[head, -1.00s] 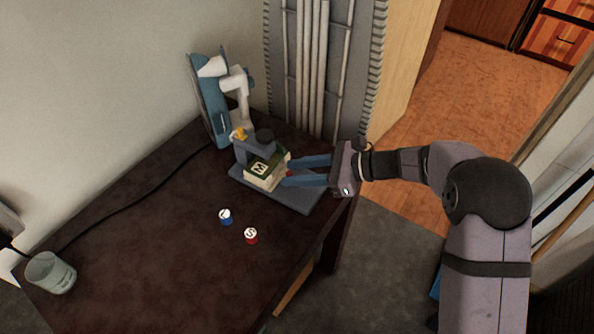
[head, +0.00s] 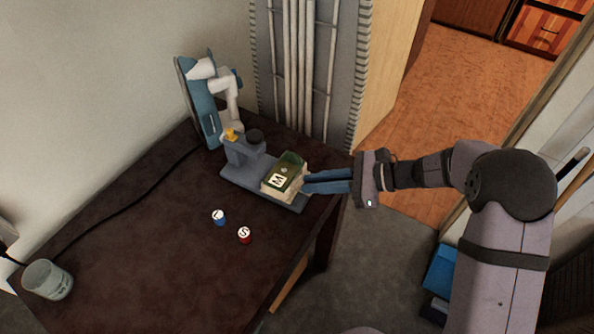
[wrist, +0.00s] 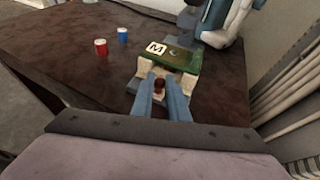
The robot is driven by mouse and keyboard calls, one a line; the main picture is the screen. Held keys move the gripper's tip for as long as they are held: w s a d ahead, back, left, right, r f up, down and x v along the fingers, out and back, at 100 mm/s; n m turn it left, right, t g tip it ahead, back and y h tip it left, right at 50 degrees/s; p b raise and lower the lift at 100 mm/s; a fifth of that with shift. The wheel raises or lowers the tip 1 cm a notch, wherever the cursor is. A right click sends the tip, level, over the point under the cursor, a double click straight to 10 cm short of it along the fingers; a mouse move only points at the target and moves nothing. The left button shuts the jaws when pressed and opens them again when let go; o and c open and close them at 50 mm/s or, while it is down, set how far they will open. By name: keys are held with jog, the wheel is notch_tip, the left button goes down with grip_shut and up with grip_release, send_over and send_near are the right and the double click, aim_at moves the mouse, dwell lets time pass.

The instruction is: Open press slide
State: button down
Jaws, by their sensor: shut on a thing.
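The press (head: 242,150) stands on a dark table, with a grey base plate (head: 235,174), a dark round head and a yellow part on top. Its slide (head: 285,177), a cream block with a green top and a white M label, sits at the right part of the base, clear of the press head. In the wrist view the slide (wrist: 182,60) lies straight ahead of my fingers. My gripper (head: 307,182) is at the slide's right side, its blue fingers shut on a small red-brown knob (wrist: 159,84) on the slide's near face.
A blue cap (head: 219,218) and a red cap (head: 244,235) lie on the table in front of the press. A white and blue machine (head: 208,100) stands behind. A grey cup (head: 47,280) is at the far left. The table's right edge lies below my gripper.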

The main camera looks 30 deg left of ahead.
jog(key=shift+d, duration=0.4)
jog(key=c, duration=1.7)
grip_release()
jog(key=v, duration=0.7)
jog(key=shift+w+d, duration=0.1)
jog(key=shift+d, duration=0.05)
